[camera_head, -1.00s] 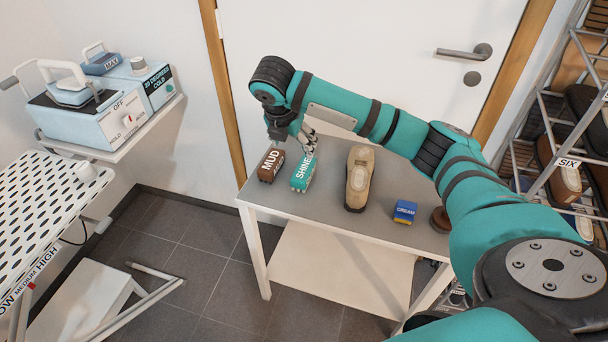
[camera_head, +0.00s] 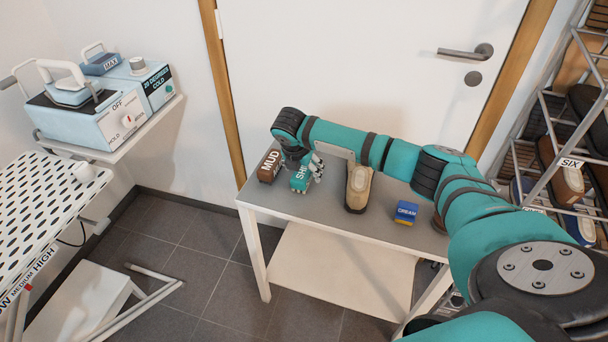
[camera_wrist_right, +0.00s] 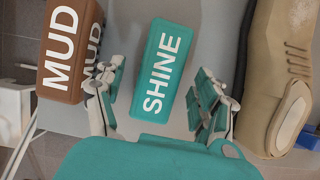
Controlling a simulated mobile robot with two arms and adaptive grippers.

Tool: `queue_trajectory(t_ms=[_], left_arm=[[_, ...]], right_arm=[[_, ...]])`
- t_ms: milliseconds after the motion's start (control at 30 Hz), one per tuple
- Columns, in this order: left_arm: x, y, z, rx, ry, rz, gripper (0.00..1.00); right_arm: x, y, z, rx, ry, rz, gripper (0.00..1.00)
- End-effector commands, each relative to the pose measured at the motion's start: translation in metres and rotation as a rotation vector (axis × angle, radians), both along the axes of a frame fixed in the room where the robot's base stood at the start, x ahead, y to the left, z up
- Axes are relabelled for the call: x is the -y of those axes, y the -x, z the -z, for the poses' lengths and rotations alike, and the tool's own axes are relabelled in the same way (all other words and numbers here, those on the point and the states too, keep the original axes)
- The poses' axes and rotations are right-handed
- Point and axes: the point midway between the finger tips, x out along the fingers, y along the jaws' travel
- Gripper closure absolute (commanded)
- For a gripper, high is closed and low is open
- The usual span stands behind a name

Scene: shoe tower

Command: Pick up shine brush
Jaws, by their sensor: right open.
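The shine brush (camera_head: 299,183) is a teal block with white "SHINE" lettering, lying on the grey table (camera_head: 325,207). It shows whole in the right wrist view (camera_wrist_right: 160,72). My right gripper (camera_head: 309,168) is over it and partly hides it in the head view. In the right wrist view my right gripper (camera_wrist_right: 160,103) is open, with one finger on each side of the brush's near end. Gaps show between the fingers and the brush. My left gripper is not in view.
The brown mud brush (camera_head: 269,166) lies close left of the shine brush, by the left finger. A beige shoe (camera_head: 358,190) stands to the right, then a blue cream box (camera_head: 406,212). A shoe rack (camera_head: 545,165) stands at the far right.

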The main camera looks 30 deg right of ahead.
Motion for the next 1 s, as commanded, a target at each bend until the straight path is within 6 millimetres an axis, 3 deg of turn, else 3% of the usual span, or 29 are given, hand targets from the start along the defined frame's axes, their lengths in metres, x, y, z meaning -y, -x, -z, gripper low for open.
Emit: queue_trajectory(t_ms=[200, 1000], left_arm=[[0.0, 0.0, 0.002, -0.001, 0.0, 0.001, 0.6], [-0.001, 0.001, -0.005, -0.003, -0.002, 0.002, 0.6]], right_arm=[[0.006, -0.004, 0.02, -0.001, 0.0, -0.002, 0.29], [0.006, -0.005, 0.023, 0.0, 0.0, -0.001, 0.29]])
